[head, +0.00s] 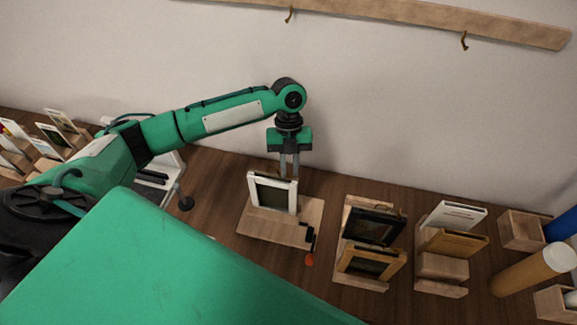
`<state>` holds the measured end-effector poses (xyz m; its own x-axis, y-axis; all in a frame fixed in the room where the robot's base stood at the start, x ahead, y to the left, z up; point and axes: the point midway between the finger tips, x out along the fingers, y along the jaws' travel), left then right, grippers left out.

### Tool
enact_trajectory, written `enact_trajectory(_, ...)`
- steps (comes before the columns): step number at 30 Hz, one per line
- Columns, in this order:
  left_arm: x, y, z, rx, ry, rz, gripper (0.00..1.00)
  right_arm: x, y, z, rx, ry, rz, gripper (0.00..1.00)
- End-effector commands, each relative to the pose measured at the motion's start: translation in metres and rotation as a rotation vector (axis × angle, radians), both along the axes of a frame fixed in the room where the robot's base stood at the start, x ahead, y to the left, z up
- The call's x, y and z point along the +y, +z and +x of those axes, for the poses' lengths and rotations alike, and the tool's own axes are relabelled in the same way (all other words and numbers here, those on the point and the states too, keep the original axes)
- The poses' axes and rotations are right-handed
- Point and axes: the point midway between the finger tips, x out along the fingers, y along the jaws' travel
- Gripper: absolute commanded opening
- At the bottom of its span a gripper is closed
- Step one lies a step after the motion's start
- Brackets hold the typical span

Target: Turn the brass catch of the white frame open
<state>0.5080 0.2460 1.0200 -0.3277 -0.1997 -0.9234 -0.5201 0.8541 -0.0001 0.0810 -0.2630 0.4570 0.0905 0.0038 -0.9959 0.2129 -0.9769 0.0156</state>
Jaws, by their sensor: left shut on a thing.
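The white frame (272,193) with a dark pane stands tilted in a wooden stand (268,225) near the middle of the table. My left gripper (289,172) comes down from above at the frame's top right, its fingers pointing down behind the top edge. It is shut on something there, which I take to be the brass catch. The catch itself and the fingertips are hidden behind the frame. My right gripper is not in view.
A black clamp with a red end (310,260) sits at the stand's right edge. To the right are a dark frame (374,226), a wooden frame (371,262) and more stands. A rail with hooks (430,17) runs along the wall. Card holders stand at the far left.

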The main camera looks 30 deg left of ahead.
Motion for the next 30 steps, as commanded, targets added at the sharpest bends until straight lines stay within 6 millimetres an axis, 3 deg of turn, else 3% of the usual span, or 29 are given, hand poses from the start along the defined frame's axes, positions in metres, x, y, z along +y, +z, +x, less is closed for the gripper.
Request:
enact_trajectory(12,-0.0025,-0.0001,0.0014,-0.001,-0.249,0.001,0.00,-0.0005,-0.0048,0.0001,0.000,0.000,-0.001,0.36)
enact_trajectory(30,-0.0029,0.0002,0.0013,-0.001,-0.310,0.001,0.00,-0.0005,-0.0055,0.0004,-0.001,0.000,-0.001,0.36)
